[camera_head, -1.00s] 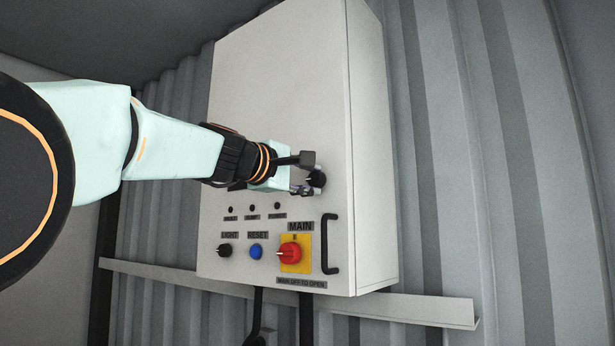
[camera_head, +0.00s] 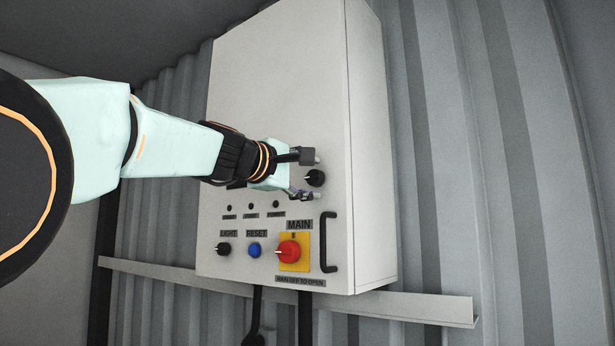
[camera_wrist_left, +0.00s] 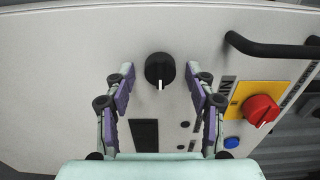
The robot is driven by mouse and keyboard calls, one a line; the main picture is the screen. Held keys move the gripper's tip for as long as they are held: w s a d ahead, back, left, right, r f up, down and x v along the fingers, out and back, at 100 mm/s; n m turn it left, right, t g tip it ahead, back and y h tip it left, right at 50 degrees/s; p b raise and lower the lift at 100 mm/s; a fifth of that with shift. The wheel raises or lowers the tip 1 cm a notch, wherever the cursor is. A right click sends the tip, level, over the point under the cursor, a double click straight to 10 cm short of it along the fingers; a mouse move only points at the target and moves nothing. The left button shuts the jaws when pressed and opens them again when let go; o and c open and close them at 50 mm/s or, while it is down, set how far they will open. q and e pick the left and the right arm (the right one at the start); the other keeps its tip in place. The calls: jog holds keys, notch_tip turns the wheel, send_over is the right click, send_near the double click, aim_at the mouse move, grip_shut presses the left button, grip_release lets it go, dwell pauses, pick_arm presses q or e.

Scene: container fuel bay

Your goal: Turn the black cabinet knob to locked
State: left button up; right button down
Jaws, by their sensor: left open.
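In the left wrist view the gripper's purple-padded fingers (camera_wrist_left: 160,88) stand either side of the knob's line, with gaps on both sides and nothing held. The grey cabinet (camera_head: 280,80) is closed. My right gripper is not in view.
Below the knob are a red MAIN switch (camera_head: 289,251) on a yellow plate, a black handle (camera_head: 328,243), a blue RESET button (camera_head: 254,250) and a black LIGHT knob (camera_head: 223,249). A ledge (camera_head: 430,308) runs along the corrugated wall.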

pick_arm(q)
jog(key=v, duration=0.7)
jog(key=shift+s+a, duration=0.2)
jog(key=shift+s, duration=0.05)
jog(key=shift+w, duration=0.1)
dwell(0.5)
